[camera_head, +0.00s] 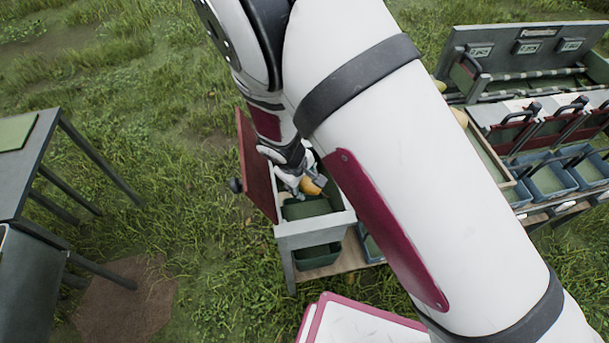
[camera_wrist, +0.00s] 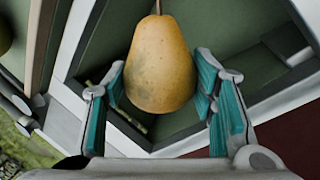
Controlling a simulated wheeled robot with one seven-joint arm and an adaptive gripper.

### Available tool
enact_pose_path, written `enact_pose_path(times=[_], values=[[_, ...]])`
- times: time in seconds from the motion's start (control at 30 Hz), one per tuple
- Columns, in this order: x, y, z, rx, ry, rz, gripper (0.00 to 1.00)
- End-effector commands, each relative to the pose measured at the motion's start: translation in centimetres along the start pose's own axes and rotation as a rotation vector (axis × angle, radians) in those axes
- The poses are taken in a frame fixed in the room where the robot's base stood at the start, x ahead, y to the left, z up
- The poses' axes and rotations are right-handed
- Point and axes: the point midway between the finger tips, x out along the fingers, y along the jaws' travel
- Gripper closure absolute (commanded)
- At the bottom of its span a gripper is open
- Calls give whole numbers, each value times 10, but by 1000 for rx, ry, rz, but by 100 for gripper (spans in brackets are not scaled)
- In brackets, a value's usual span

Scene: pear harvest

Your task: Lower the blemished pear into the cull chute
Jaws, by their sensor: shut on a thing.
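A yellow-orange pear (camera_wrist: 160,62) with a dark grey-green patch on its lower left side is between the teal-padded fingers of my gripper (camera_wrist: 163,95). Its stem points to the top of the wrist view. The pear (camera_head: 311,187) also shows small in the head view, beside my gripper (camera_head: 300,184). My gripper is shut on the pear, over the open top of the cull chute (camera_head: 315,228), a white-rimmed box with a green inside. In the wrist view the green chute interior (camera_wrist: 222,30) lies behind the pear. The depth of the pear relative to the rim is hard to tell.
A dark red lid panel (camera_head: 254,165) stands open at the chute's left side. A green bin (camera_head: 318,257) sits below it. Blue bins (camera_head: 548,181) and a sorting stand are at the right. A grey table (camera_head: 22,170) stands at the left, with grass between.

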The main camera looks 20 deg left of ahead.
Motion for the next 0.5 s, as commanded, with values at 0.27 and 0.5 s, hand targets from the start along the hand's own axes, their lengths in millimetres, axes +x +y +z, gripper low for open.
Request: enact_pose_path(times=[0.27, 0.5], values=[[2, -1, 0, 0, 0, 0, 81], [2, 0, 0, 1, 0, 0, 25]])
